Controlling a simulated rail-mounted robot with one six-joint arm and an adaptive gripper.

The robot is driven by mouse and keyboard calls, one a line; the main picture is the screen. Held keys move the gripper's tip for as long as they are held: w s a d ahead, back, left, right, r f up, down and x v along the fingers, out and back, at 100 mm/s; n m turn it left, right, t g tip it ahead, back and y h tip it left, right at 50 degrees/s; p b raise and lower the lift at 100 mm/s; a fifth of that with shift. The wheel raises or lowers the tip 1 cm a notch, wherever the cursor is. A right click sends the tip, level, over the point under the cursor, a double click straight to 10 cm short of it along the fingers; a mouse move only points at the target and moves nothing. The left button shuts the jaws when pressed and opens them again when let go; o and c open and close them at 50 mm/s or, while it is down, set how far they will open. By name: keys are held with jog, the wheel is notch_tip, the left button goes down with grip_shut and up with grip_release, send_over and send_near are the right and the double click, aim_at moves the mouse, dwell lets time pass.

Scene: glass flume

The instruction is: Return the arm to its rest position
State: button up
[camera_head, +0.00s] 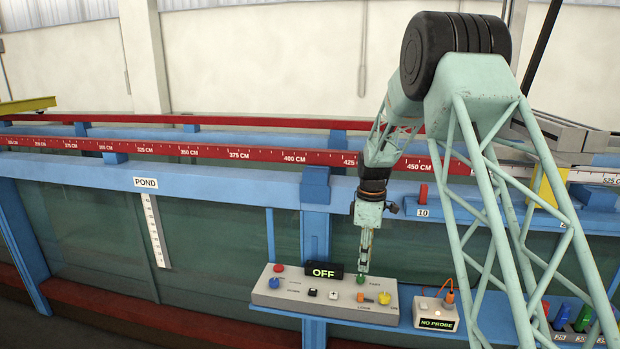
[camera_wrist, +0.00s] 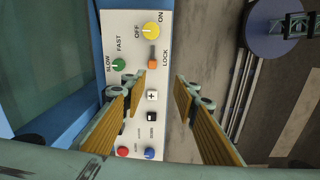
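My pale green arm reaches down over the flume's front. My gripper (camera_head: 363,270) points downward just above the control panel (camera_head: 268,297), close to the green knob (camera_head: 360,279) in the head view. In the wrist view my gripper (camera_wrist: 160,84) shows two yellow-padded fingers well apart with nothing between them. One finger overlaps the grey control panel (camera_wrist: 120,22); the other is over the floor beside it. The green knob (camera_wrist: 118,65) lies outside the fingers. I cannot tell the exact height above the panel.
The panel also carries a yellow knob (camera_wrist: 151,31), an orange lock switch (camera_wrist: 153,63) and several buttons. Its display (camera_head: 323,271) reads OFF. A box reading NO PROBE (camera_head: 437,323) stands to the right. Red rails and the blue flume frame (camera_head: 220,184) run behind the arm.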

jog(key=s+d+r+m+t+b, duration=0.1)
jog(key=s+r+m+b, duration=0.3)
jog(key=s+r, duration=0.8)
jog(key=s+r+m+t+b, duration=0.1)
jog(key=s+r+m+b, duration=0.25)
jog(key=s+r, duration=0.95)
jog(key=s+f+m+b, duration=0.2)
jog(key=s+f, duration=0.1)
jog(key=s, duration=0.9)
jog(key=s+f+m+t+b, duration=0.1)
jog(key=s+f+m+b, duration=0.1)
jog(key=s, duration=1)
jog(key=s+f+m+b, duration=0.3)
jog(key=s+f, duration=0.2)
jog(key=s, duration=0.7)
jog(key=shift+d+t+b, duration=0.35)
jog(key=shift+d+t, duration=0.05)
jog(key=shift+d, duration=0.05)
jog(key=shift+f, duration=0.1)
dwell(0.6)
